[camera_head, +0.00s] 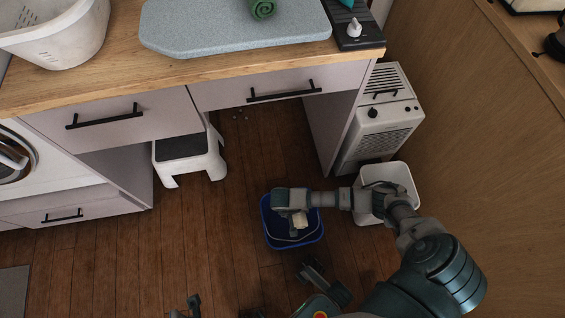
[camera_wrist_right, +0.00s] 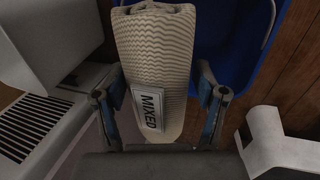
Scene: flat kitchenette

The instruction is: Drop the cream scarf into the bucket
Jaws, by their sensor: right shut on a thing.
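The cream scarf is a rolled, ribbed bundle with a tag reading MIXED, upright in the right wrist view (camera_wrist_right: 158,50). In the head view only a small pale part of the scarf (camera_head: 299,220) shows below my right gripper (camera_head: 294,212). My right gripper's two fingers (camera_wrist_right: 160,88) are shut on the scarf from both sides. The blue bucket (camera_head: 266,236) stands on the floor, and the scarf appears over its opening. The bucket (camera_wrist_right: 222,45) also shows behind the scarf in the wrist view.
A white bin (camera_head: 402,174) stands right of the bucket, partly behind my right arm. A white heater (camera_head: 381,138) is behind it. A white step stool (camera_head: 190,163) stands at the left under the counter (camera_head: 105,73). Wooden floor around the bucket's left side is clear.

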